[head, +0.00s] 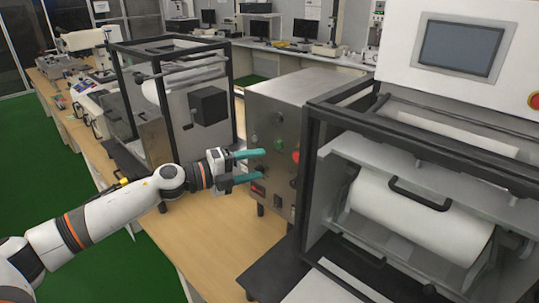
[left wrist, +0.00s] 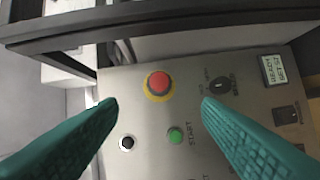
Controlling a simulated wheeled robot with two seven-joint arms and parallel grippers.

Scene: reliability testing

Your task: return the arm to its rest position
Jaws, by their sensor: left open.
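My left arm (head: 110,213) reaches in from the left of the head view over the wooden bench. Its left gripper (head: 256,165) has teal fingers, spread apart and empty, in front of the steel control panel (head: 277,127). In the left wrist view the open fingers (left wrist: 160,105) frame the panel, with the red button (left wrist: 159,82) on its yellow ring, the green start button (left wrist: 175,136) and a black button (left wrist: 127,143) between them. Whether the fingertips touch the panel cannot be told. My right gripper is not in view.
A black-framed machine with a white roller (head: 420,215) stands close on the right. Another framed machine (head: 170,95) stands behind the arm at left. The wooden bench top (head: 215,235) is bare below the gripper. Green floor (head: 35,150) lies to the left.

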